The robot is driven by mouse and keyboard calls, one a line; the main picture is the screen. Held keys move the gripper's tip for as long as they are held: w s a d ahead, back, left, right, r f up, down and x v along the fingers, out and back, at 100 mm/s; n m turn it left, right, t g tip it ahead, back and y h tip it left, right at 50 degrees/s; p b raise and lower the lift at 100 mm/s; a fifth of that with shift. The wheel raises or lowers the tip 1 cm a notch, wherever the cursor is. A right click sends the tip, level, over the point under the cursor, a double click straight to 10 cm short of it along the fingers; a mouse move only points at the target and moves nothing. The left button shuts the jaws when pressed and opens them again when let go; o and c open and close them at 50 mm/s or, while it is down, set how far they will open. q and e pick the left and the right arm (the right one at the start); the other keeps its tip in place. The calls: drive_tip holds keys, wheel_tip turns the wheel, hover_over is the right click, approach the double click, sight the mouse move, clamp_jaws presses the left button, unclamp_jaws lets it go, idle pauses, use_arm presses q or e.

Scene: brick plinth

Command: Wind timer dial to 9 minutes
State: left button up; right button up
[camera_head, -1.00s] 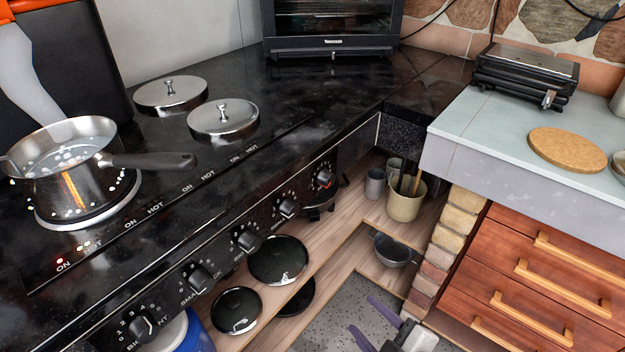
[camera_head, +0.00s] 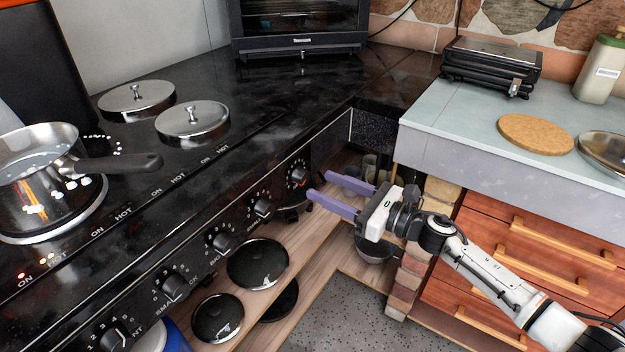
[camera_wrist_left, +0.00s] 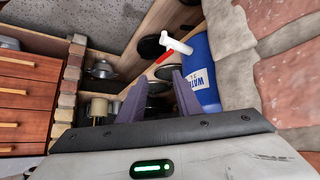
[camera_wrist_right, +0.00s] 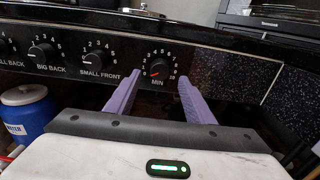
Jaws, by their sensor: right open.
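The timer dial is a dark knob with a red mark (camera_head: 298,178), the farthest knob along the black stove front. My left gripper (camera_wrist_left: 160,78) is open and empty, seen only in the left wrist view.
Other stove knobs (camera_head: 263,208) line the same panel. A pot (camera_head: 35,155) with its handle stands on the stovetop. A grey counter (camera_head: 465,125) with wooden drawers is to the right. Shelves with dark lids (camera_head: 257,263) lie below the panel. A blue container (camera_wrist_left: 200,75) shows near the left gripper.

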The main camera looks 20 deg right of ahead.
sight(306, 178)
drive_tip(key=x, duration=0.4)
use_arm(q)
drive_tip(key=shift+w+r, duration=0.2)
drive_tip(key=shift+w, duration=0.15)
use_arm(e)
drive_tip(key=shift+w+a, duration=0.2)
drive_tip(key=shift+a, duration=0.05)
drive_tip(key=shift+c, duration=0.5)
drive_tip(key=c, duration=1)
use_arm(q)
drive_tip(key=shift+s+f, duration=0.15)
drive_tip(key=shift+s, duration=0.1)
use_arm(e)
drive_tip(key=shift+o, duration=0.2)
